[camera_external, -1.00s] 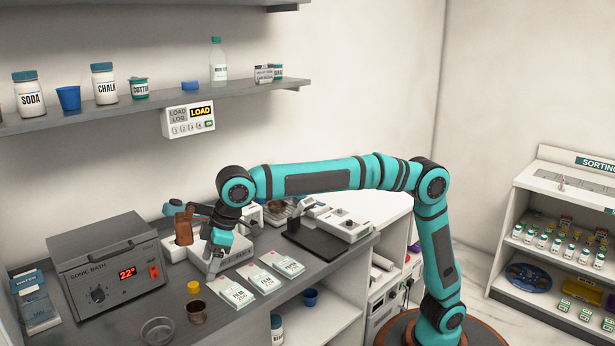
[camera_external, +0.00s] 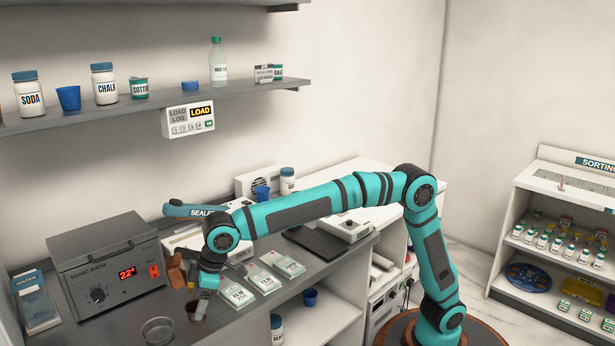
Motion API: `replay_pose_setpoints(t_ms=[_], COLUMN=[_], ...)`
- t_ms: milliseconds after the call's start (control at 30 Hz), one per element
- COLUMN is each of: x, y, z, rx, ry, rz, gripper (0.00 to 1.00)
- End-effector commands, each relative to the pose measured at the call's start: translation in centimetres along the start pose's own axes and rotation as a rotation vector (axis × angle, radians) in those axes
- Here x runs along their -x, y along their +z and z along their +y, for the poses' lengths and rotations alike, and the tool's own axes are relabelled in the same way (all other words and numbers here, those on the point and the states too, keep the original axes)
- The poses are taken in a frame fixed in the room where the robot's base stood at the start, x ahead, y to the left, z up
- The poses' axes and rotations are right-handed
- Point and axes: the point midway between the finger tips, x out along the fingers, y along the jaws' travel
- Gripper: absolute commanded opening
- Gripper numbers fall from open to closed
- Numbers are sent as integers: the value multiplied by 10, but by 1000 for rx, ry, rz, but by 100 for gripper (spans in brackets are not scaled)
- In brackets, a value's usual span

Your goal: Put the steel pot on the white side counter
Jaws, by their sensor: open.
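A small brownish, shiny pot (camera_external: 192,314) stands on the grey bench near its front edge; it looks like the steel pot, though its metal is hard to make out. My gripper (camera_external: 199,306) is open and points down at the pot, with its fingertips at the rim. Part of the pot is hidden behind the fingers, and I cannot tell whether they touch it. The white side counter (camera_external: 330,170) is at the back right, beyond the grey bench, partly hidden by my arm. A blue cup (camera_external: 262,191) and a white bottle (camera_external: 287,181) stand at its left end.
A clear dish (camera_external: 158,331) is just left of the pot. The sonic bath (camera_external: 108,265) stands behind it. Film packs (camera_external: 273,271) lie to the right. The sealer (camera_external: 190,212) and a brown block (camera_external: 176,270) are behind my gripper. A wall shelf (camera_external: 150,107) hangs above.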

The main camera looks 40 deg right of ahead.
Motion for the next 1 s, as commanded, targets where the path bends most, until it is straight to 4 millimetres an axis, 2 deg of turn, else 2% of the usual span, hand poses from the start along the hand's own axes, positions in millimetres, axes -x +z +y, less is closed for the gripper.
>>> replay_pose_setpoints(t_ms=[200,467,700,767,1000], x=[-29,-33,-33,-33,-30], y=[1,1,1,1,0], z=[-1,0,0,0,0], rx=[0,0,0,0,0], ry=[0,0,0,0,0], rz=[-1,0,0,0,1], gripper=[75,75,30,27,27])
